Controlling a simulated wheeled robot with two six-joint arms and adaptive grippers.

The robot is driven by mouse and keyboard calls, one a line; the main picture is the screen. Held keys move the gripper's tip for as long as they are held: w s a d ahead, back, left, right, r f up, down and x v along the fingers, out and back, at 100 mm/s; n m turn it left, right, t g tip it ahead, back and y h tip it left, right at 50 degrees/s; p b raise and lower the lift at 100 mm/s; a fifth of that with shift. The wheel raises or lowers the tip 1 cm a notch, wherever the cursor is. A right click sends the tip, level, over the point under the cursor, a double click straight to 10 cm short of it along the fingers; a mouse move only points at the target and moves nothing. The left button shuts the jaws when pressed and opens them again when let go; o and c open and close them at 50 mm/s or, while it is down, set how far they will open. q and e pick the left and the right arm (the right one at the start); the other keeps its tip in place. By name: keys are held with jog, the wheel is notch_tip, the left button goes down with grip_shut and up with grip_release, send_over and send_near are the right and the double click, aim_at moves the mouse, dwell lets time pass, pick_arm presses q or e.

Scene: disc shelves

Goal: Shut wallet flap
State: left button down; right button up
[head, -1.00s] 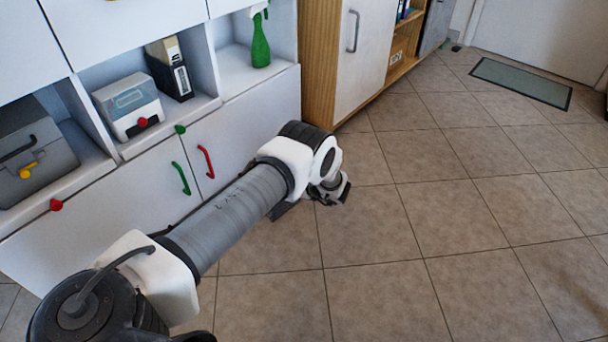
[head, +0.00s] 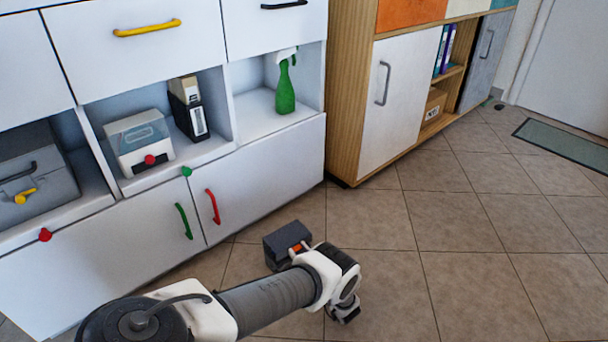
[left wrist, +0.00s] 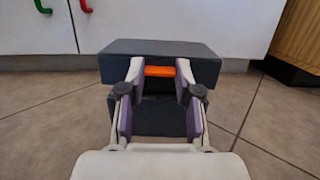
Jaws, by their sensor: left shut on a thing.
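A dark grey, box-like object (head: 285,240), which I take for the wallet, shows just beyond my left wrist in the head view. In the left wrist view the wallet (left wrist: 160,48) is straight ahead, with a wide upper slab and a darker part below. An orange bar (left wrist: 160,71) runs across its near side. My left gripper (left wrist: 160,80) has a finger at each end of the bar and is shut on it. In the head view my forearm hides the gripper's lower part. I cannot tell whether the wallet touches the floor. My right gripper is not in view.
A white cabinet (head: 130,245) with green and red handles stands behind the wallet. Its niches hold a grey case (head: 35,180), a white box (head: 138,140) and a green spray bottle (head: 285,90). A wooden cabinet (head: 345,100) stands to the right. The tiled floor (head: 460,240) is clear.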

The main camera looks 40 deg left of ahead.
pick_arm(q)
jog(key=shift+s+a+f, duration=0.15)
jog(key=shift+f, duration=0.45)
jog(key=c, duration=1)
grip_release()
jog(key=shift+o, duration=1)
jog(key=shift+f, duration=0.25)
jog(key=shift+r, duration=0.2)
jog(key=v, duration=1.2)
